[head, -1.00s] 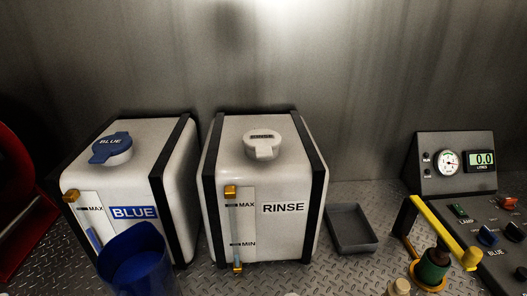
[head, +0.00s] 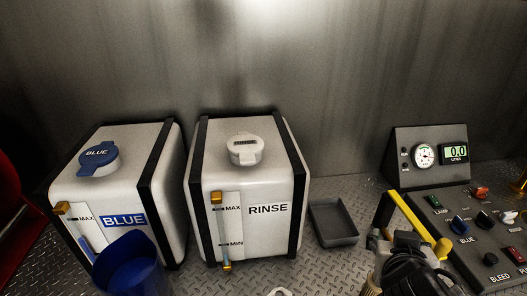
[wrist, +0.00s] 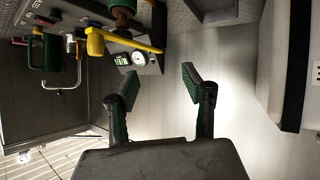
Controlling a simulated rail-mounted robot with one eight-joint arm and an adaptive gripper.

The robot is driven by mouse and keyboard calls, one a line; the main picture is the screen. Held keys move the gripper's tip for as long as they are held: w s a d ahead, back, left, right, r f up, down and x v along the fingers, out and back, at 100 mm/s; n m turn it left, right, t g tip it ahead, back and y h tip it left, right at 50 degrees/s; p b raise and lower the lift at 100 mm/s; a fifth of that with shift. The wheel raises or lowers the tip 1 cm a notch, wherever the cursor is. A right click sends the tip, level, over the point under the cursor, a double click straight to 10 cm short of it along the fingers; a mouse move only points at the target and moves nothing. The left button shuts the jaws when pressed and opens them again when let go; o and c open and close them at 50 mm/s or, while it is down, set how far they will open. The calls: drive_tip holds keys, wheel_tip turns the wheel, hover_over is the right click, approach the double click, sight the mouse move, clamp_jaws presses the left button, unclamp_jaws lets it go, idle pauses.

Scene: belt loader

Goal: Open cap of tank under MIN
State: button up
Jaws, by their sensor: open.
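The BLUE tank (head: 150,165) stands at the left in the head view, with a blue cap (head: 99,158) shut on top. Blue liquid shows in its sight tube (head: 84,236); its lower end is hidden by a blue jug. The RINSE tank (head: 270,180) stands right of it, with a white cap (head: 244,149) shut on top. My gripper (wrist: 160,82) is open and empty in the wrist view. My arm's end shows low right in the head view, apart from both caps.
A blue jug (head: 132,265) stands before the BLUE tank. A grey tray (head: 334,222) lies right of the RINSE tank. A control panel (head: 480,235) with knobs, a yellow bar (head: 416,222) and a gauge box (head: 430,155) fill the right. A metal wall stands behind.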

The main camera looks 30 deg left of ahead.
drive_tip(key=s+a+r+n+t+y+p, duration=0.1)
drive_tip(key=s+a+r+y, duration=0.15)
drive_tip(key=a, duration=0.45)
drive_tip(key=s+a+r+n+t+y+p, duration=0.1)
drive_tip(key=s+a+r+t+y, duration=0.1)
drive_tip(key=a+r, duration=0.35)
drive_tip(key=n+y+p, duration=0.2)
drive_tip(key=n+y, duration=0.1)
drive_tip(key=y, duration=0.3)
approach(248, 163)
drive_tip(key=shift+h, duration=0.25)
drive_tip(key=x, duration=1.1)
drive_tip(key=shift+a+r, duration=0.1)
drive_tip(key=shift+a, duration=0.15)
clamp_jaws()
